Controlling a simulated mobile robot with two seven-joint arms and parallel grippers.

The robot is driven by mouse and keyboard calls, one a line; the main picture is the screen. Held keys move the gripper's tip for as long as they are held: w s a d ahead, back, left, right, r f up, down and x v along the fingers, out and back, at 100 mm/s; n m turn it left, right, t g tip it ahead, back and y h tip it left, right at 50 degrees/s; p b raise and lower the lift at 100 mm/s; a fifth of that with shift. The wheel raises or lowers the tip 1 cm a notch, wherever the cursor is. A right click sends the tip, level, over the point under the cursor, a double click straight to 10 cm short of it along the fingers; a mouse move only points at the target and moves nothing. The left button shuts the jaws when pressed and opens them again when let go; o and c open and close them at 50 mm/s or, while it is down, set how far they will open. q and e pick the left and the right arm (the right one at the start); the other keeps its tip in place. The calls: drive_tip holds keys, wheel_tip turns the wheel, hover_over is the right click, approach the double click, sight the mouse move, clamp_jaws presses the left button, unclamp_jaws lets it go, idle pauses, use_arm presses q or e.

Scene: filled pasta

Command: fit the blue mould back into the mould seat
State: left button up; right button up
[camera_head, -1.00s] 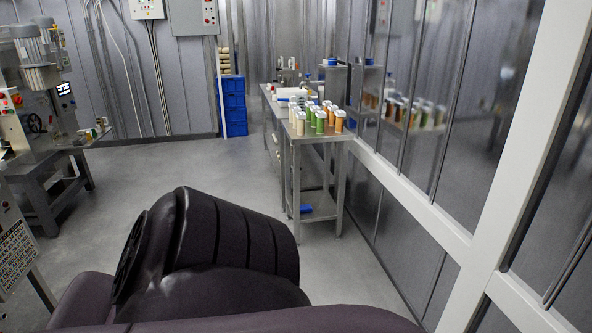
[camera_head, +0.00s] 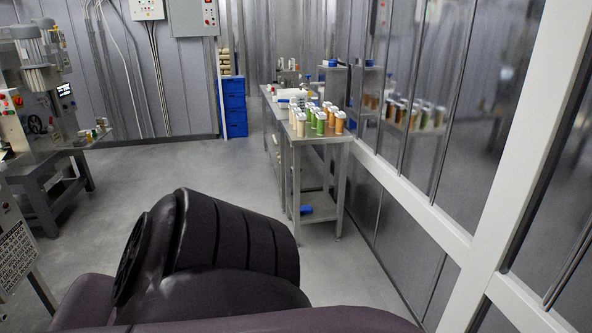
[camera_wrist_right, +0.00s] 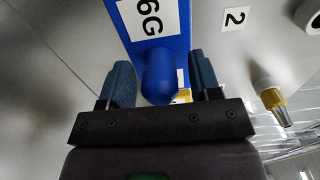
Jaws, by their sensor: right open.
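The blue mould (camera_wrist_right: 176,46), with a white label reading "6G", shows at the top middle of the right wrist view. Its rounded blue knob (camera_wrist_right: 159,80) stands between the two fingers of my right gripper (camera_wrist_right: 161,66). The gripper is open, with a gap visible on either side of the knob. The mould's far end is cut off by the picture edge. I cannot make out the mould seat for certain. My left gripper is in neither view, and my right gripper does not show in the head view.
In the head view, a steel table (camera_head: 343,140) holds several jars. Blue crates (camera_head: 235,107) stand behind. Grey floor (camera_head: 165,168) is clear.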

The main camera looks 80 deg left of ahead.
drive_tip(key=c, duration=0.9)
drive_tip(key=shift+s+r, duration=0.1)
drive_tip(key=shift+s, duration=0.2)
drive_tip(key=shift+s+p, duration=0.15)
drive_tip(key=shift+p, duration=0.15)
drive_tip(key=shift+s, duration=0.15)
drive_tip(key=shift+s, duration=0.15)
idle(0.5)
drive_tip(key=shift+s+d+p, duration=0.15)
drive_tip(key=shift+s+p, duration=1.6)
drive_tip(key=shift+s, duration=1.2)
